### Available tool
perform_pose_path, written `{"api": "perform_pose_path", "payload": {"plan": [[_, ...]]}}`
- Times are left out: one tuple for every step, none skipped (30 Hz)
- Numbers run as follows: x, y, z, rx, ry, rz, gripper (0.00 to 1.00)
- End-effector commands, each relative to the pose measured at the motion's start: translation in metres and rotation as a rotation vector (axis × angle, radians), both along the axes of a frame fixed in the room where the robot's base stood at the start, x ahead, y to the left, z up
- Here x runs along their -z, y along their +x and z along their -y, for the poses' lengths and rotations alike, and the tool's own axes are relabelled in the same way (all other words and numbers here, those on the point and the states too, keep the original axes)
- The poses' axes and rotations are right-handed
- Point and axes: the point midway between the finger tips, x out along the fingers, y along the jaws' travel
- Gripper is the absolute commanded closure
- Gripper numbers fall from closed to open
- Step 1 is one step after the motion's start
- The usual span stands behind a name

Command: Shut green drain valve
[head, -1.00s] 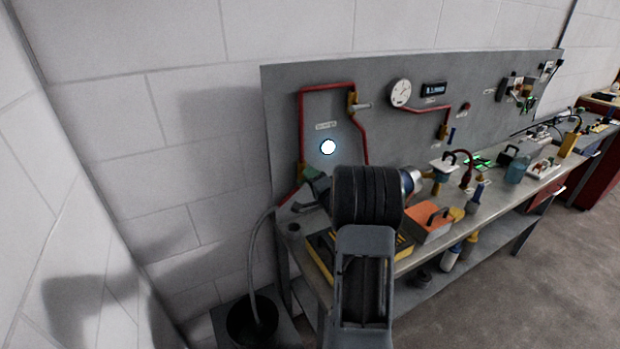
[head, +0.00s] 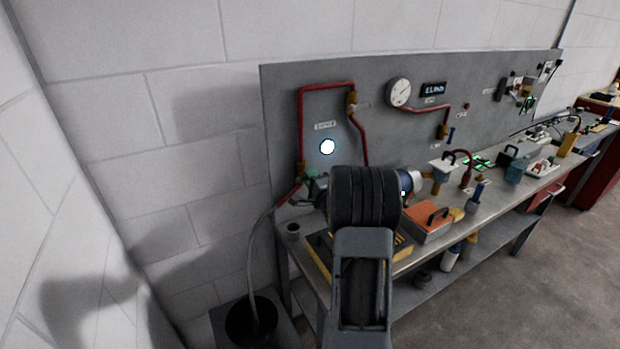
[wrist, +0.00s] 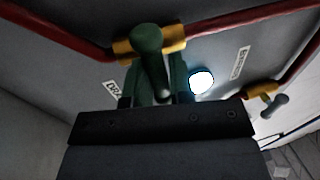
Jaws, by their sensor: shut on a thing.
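The green drain valve handle (wrist: 147,45) sits on a brass-coloured valve body (wrist: 172,45) in a red pipe, in the wrist view. My gripper (wrist: 155,85) is shut on the green handle, with a finger on each side of it. In the head view the brass body (head: 301,168) shows at the lower left of the grey panel. My gripper (head: 312,186) is against the valve there, and my wrist hides part of it. The exact angle of the handle is hard to tell.
A second brass valve (head: 351,103) with a grey handle is higher on the panel (head: 400,145). A round gauge (head: 398,92) is to its right. The bench holds an orange box (head: 428,226) and several other items. A hose runs down into a black bucket (head: 250,322).

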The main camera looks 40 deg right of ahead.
Motion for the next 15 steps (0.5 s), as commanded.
{"api": "perform_pose_path", "payload": {"plan": [[0.0008,-0.0005,0.0009,0.003,0.002,-0.002,1.0],[0.0009,-0.0006,0.0009,0.003,0.002,-0.002,1.0],[0.001,-0.0006,0.001,0.003,0.002,-0.002,1.0],[0.001,-0.0006,0.001,0.003,0.002,-0.002,1.0],[0.001,-0.0005,0.0009,0.003,0.001,-0.002,1.0],[0.001,-0.0005,0.0009,0.003,0.001,-0.002,0.75],[0.0011,-0.0005,0.0009,0.003,0.001,-0.002,0.72],[0.001,-0.0004,0.0007,0.003,0.001,-0.002,0.69],[0.001,-0.0003,0.0006,0.002,0.001,-0.002,0.66],[0.001,-0.0003,0.0004,0.002,0.001,-0.002,0.63],[0.0008,-0.0002,0.0002,0.001,0.0,-0.002,0.6],[0.0008,0.0,0.0,0.001,0.0,-0.002,0.59],[0.0008,0.0,-0.0001,0.0,0.0,-0.002,0.59],[0.0007,0.0001,-0.0002,0.0,0.0,-0.001,0.59],[0.0007,0.0001,-0.0003,0.0,0.0,-0.001,0.59]]}}
